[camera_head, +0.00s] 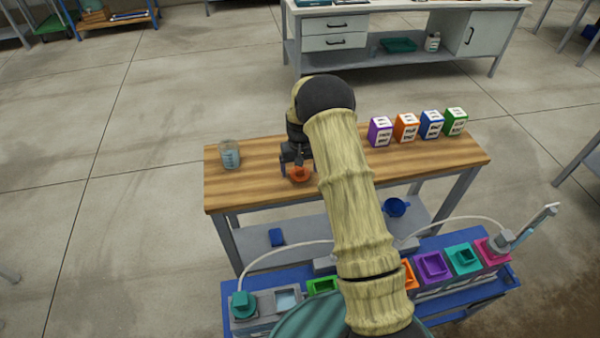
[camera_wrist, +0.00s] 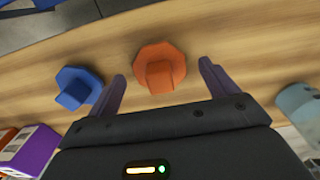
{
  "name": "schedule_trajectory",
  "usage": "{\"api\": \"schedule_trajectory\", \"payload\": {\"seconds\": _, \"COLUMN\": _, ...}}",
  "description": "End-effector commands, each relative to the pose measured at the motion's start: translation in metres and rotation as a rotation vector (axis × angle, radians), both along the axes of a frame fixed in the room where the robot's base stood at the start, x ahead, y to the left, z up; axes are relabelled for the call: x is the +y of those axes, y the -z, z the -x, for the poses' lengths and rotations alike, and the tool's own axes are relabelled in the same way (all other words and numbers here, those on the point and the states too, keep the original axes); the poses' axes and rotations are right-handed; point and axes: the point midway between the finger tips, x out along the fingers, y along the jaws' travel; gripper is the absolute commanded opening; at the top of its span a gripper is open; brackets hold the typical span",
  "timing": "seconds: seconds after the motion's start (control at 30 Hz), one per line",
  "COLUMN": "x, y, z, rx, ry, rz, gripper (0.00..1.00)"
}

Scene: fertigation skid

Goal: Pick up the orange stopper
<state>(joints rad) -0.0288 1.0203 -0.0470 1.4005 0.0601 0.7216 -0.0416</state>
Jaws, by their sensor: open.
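The orange stopper (camera_head: 300,174) sits on the wooden bench top (camera_head: 260,189), near its front edge. In the wrist view the orange stopper (camera_wrist: 158,68) has a wide faceted base and a raised block-shaped grip. My gripper (camera_head: 291,170) is over the bench at the stopper. In the wrist view my gripper (camera_wrist: 162,85) is open, with one finger on each side of the stopper and a gap to both. Nothing is held. My arm hides part of the bench to the right of the stopper in the head view.
A blue stopper (camera_wrist: 78,88) lies close outside the left finger. A beaker (camera_head: 229,155) stands at the bench's left end. Purple (camera_head: 380,132), orange (camera_head: 405,128), blue (camera_head: 431,124) and green (camera_head: 454,121) labelled containers stand at its right. A blue-framed skid (camera_head: 290,325) with coloured ports is in front.

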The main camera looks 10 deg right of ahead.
Motion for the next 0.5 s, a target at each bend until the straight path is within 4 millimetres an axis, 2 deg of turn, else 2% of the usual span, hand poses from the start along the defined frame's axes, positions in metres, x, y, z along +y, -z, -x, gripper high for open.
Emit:
{"api": "schedule_trajectory", "payload": {"seconds": 0.2, "x": -0.0002, "y": -0.0002, "z": 0.0000, "rx": 0.000, "ry": 0.000, "rz": 0.000, "gripper": 0.85}}
{"api": "schedule_trajectory", "payload": {"seconds": 0.43, "x": -0.0003, "y": -0.0003, "z": 0.0000, "rx": 0.000, "ry": 0.001, "rz": 0.000, "gripper": 0.40}}
{"api": "schedule_trajectory", "payload": {"seconds": 0.5, "x": -0.0004, "y": -0.0003, "z": 0.0000, "rx": 0.000, "ry": 0.001, "rz": 0.000, "gripper": 0.38}}
